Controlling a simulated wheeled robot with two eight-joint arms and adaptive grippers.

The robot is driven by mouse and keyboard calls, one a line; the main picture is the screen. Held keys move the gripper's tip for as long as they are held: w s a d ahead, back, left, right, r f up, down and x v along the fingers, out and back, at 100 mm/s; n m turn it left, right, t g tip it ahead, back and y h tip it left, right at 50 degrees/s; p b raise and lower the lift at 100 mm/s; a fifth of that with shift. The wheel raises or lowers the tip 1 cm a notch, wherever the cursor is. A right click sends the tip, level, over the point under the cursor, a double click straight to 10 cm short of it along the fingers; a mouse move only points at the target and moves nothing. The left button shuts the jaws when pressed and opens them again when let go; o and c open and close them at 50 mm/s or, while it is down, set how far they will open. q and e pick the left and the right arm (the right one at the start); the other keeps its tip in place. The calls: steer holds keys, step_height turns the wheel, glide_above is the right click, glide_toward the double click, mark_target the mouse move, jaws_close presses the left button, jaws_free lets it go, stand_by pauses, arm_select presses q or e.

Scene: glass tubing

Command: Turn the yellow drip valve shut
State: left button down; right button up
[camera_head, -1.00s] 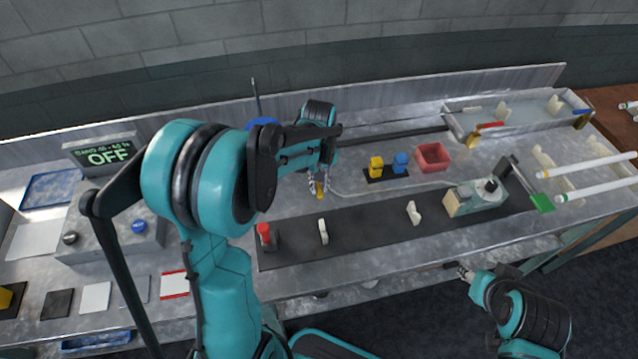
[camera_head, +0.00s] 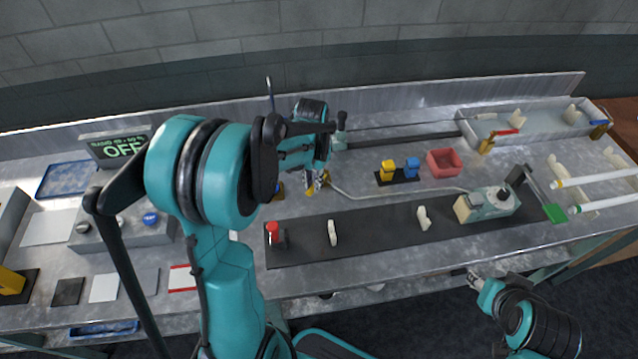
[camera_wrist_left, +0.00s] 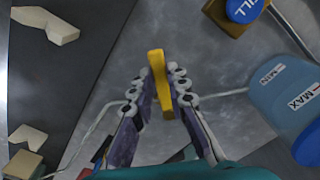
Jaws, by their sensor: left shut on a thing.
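The yellow drip valve (camera_wrist_left: 157,66) shows in the left wrist view as a narrow upright yellow lever on a thin tube. My left gripper (camera_wrist_left: 160,88) is shut on it, with one finger on each side. In the head view, my left gripper (camera_head: 315,186) is at the tube's left end, behind the dark strip, and only a little of the yellow valve shows by its fingers. My right gripper (camera_head: 476,281) is low and in front of the bench, away from the valve; its jaws are too small to read.
A translucent blue vessel marked MIN and MAX (camera_wrist_left: 286,92) stands close right of my left gripper, with a blue FILL knob (camera_wrist_left: 243,9) behind. A red-topped part (camera_head: 273,234) and pale supports (camera_head: 332,232) stand on the dark strip (camera_head: 375,224). A red bin (camera_head: 444,162) lies further right.

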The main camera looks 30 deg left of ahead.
arm_select(q)
steer(key=a+m, duration=0.1)
steer(key=m, duration=0.1)
steer(key=a+m, duration=0.1)
steer(key=m, duration=0.1)
steer(key=shift+w+a+m, duration=0.3)
steer(key=shift+w, duration=0.1)
steer(key=shift+w+a+m, duration=0.3)
steer(key=shift+a+m, duration=0.05)
steer(key=shift+m, duration=0.45)
steer(key=shift+w+a+m, duration=0.3)
steer(key=shift+m, duration=0.5)
steer(key=shift+w+a+m, duration=0.3)
steer(key=shift+a+m, duration=0.05)
steer(key=shift+m, duration=0.45)
steer(key=c, duration=1.5)
jaws_free()
steer(key=shift+r, duration=0.15)
step_height(320, 180, up, 12)
steer(key=shift+f, duration=0.1)
